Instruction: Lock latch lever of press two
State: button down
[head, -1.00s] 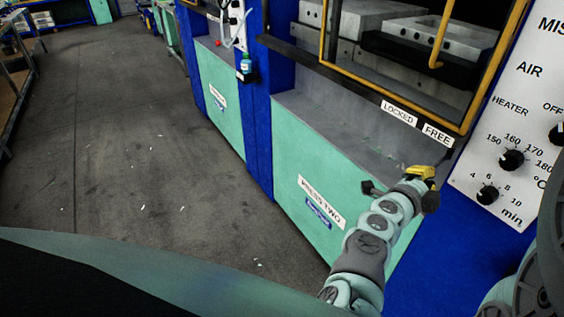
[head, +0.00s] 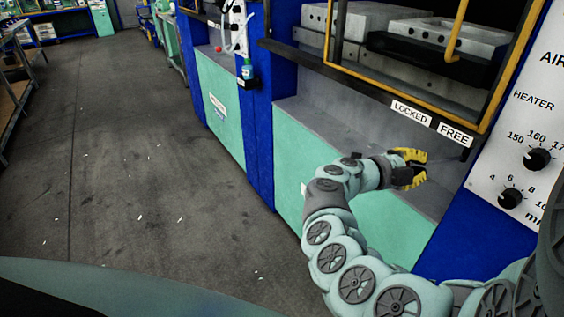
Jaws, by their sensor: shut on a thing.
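Press two is the teal and blue machine, with a LOCKED label (head: 411,113) and a FREE label (head: 455,134) on its dark front rail. The latch lever (head: 465,154) shows as a small, thin dark piece under the FREE label, at the right end of the rail. My gripper (head: 420,168), with yellow fingers, is just left of it and below the labels, pointing right. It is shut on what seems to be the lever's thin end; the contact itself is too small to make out.
A yellow guard frame (head: 419,103) stands above the rail in front of the grey press blocks. The control panel (head: 522,165) with knobs is close on the right. A small blue bottle (head: 247,69) hangs on the left post. The floor (head: 130,170) at left is open.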

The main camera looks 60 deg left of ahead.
jog(key=shift+w+a+f, duration=0.1)
jog(key=shift+w+a, duration=0.1)
jog(key=shift+a, duration=0.2)
jog(key=shift+s+a, duration=0.1)
dwell(0.5)
